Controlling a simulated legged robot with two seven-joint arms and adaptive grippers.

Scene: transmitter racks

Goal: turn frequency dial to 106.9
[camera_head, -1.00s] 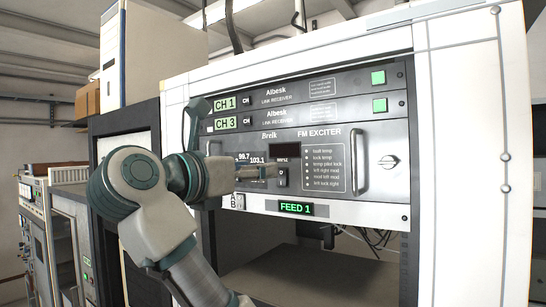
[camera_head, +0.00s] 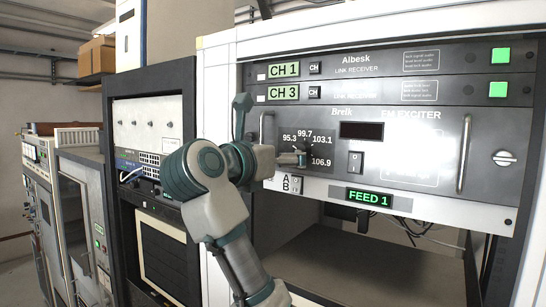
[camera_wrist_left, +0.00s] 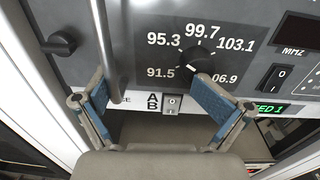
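The frequency dial (camera_wrist_left: 190,68) is a black knob on the dark FM exciter panel, ringed by white numbers 91.5, 95.3, 99.7, 103.1 and 106.9. My left gripper (camera_wrist_left: 148,82) is open and empty, with blue finger pads, below and left of the dial in the wrist view. Its right fingertip is at the dial's lower edge; I cannot tell whether they touch. The left finger is near the panel's vertical handle. My right gripper is not in view.
A rocker switch (camera_head: 355,162) is right of the dial, and an A/B switch (camera_head: 293,184) sits below it. Vertical metal handles (camera_head: 464,153) stick out on the panel, one close to my left finger (camera_wrist_left: 105,50). The rack is open below the FEED 1 label (camera_head: 369,196).

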